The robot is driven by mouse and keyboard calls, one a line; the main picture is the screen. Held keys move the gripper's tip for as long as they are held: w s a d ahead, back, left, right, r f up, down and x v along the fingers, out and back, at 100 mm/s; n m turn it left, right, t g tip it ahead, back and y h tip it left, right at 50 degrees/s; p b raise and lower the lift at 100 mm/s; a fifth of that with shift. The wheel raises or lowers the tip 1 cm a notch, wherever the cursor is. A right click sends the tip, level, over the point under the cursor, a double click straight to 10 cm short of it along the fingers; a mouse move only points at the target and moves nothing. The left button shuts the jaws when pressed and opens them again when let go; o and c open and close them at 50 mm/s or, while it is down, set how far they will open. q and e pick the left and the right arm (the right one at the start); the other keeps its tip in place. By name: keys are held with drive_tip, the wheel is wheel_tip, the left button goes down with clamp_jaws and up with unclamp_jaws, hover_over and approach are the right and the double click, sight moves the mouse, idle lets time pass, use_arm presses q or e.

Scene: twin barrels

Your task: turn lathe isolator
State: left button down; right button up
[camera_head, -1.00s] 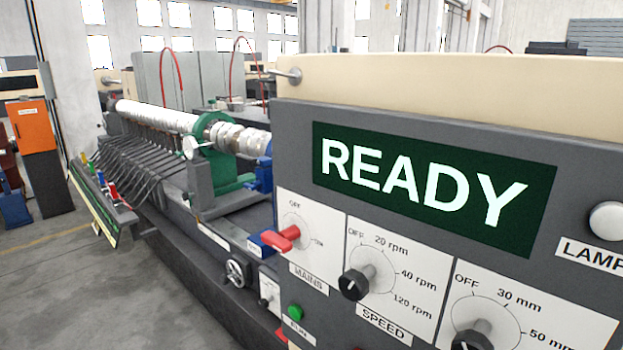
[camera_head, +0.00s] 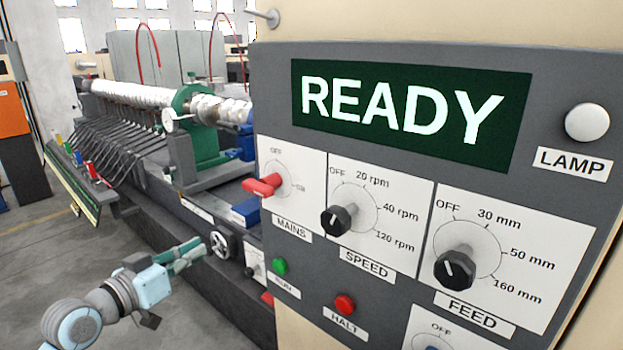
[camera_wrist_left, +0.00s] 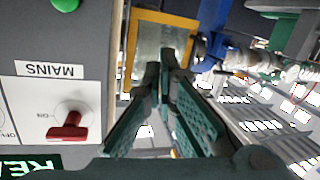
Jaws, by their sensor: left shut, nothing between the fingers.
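The isolator is a red handle (camera_head: 266,186) on the white MAINS plate (camera_head: 294,164) at the left of the grey control panel. The plate has OFF at the top and ON at the right; I cannot tell exactly which mark the handle is turned to. The red handle also shows at the lower left of the left wrist view (camera_wrist_left: 70,128). My left gripper (camera_head: 203,246) is green, shut and empty, below and left of the handle and apart from it. Its closed fingers show in the left wrist view (camera_wrist_left: 166,72). My right gripper is not in view.
The panel (camera_head: 400,170) also holds a READY display (camera_head: 410,112), SPEED (camera_head: 337,220) and FEED (camera_head: 455,269) knobs, a green button (camera_head: 280,266), a red HALT button (camera_head: 345,303) and a lamp (camera_head: 587,122). A handwheel (camera_head: 222,245) is beside the gripper. Floor at left is clear.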

sight(265, 185)
use_arm(q)
drive_tip(key=s+d+r+m+g+h, duration=0.1)
drive_tip(key=s+d+r+m+h, duration=0.4)
drive_tip(key=r, duration=0.5)
drive_tip(key=w+d+y, duration=0.1)
drive_tip(key=w+d, duration=0.2)
drive_tip(key=d, duration=0.2)
drive_tip(key=shift+w+d+p, duration=0.15)
drive_tip(key=shift+w+p, duration=0.25)
drive_tip(key=shift+p, duration=0.05)
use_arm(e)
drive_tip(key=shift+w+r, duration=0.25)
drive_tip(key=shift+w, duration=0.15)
use_arm(q)
drive_tip(key=shift+s+d+r+p, duration=0.15)
drive_tip(key=shift+r+p, duration=0.35)
drive_tip(key=shift+p, duration=0.25)
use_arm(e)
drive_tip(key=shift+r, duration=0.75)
use_arm(q)
drive_tip(key=shift+s+d, duration=0.1)
drive_tip(key=shift+d, duration=0.05)
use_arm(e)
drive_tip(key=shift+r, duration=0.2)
use_arm(q)
drive_tip(key=shift+s+d+p, duration=0.7)
drive_tip(key=shift+d+p, duration=0.2)
drive_tip(key=shift+p, duration=0.65)
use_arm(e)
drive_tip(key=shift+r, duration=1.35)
